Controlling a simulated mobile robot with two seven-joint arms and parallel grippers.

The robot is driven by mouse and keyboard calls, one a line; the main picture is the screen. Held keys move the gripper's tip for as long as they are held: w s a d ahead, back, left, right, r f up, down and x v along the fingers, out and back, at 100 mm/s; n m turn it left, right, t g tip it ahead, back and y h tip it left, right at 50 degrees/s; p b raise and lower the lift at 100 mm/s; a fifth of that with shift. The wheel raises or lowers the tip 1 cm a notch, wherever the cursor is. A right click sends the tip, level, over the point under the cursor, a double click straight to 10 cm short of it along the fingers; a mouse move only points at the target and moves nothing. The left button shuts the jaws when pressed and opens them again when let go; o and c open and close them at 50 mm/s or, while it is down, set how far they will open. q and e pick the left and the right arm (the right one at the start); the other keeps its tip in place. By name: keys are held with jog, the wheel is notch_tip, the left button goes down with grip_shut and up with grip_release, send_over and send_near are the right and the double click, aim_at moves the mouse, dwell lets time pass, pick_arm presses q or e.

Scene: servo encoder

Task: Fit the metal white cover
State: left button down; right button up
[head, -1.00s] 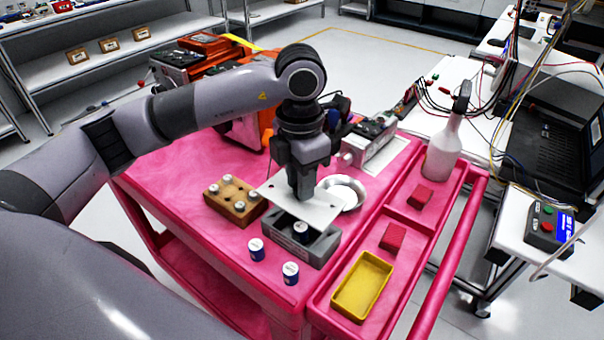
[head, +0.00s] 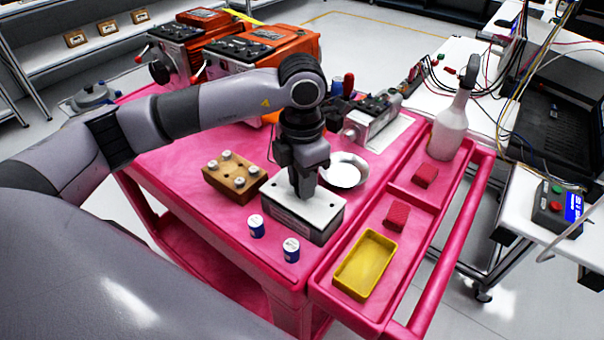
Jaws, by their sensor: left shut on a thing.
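The white metal cover (head: 322,200) lies over the top of the grey box-shaped housing (head: 300,228) on the pink cart. It looks level and lined up with the housing's edges; whether it is fully seated I cannot tell. My left gripper (head: 304,194) points straight down at the middle of the cover and is shut on it. The inside of the housing is hidden under the cover. My right gripper is not in view.
Two blue-and-white cylinders (head: 256,226) stand in front of the housing. A wooden block with several pegs (head: 234,184) is to the left. A round metal dish (head: 362,165) is close behind right. A yellow tray (head: 388,248), red blocks (head: 397,215) and a spray bottle (head: 447,135) occupy the right side.

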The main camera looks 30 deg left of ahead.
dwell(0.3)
pick_arm(q)
jog(key=shift+f+b, duration=0.6)
jog(key=shift+b, duration=0.1)
dwell(0.5)
jog(key=c, duration=0.8)
grip_release()
jog(key=shift+c, duration=0.4)
jog(key=shift+r+p, duration=2.35)
jog(key=shift+r, duration=1.45)
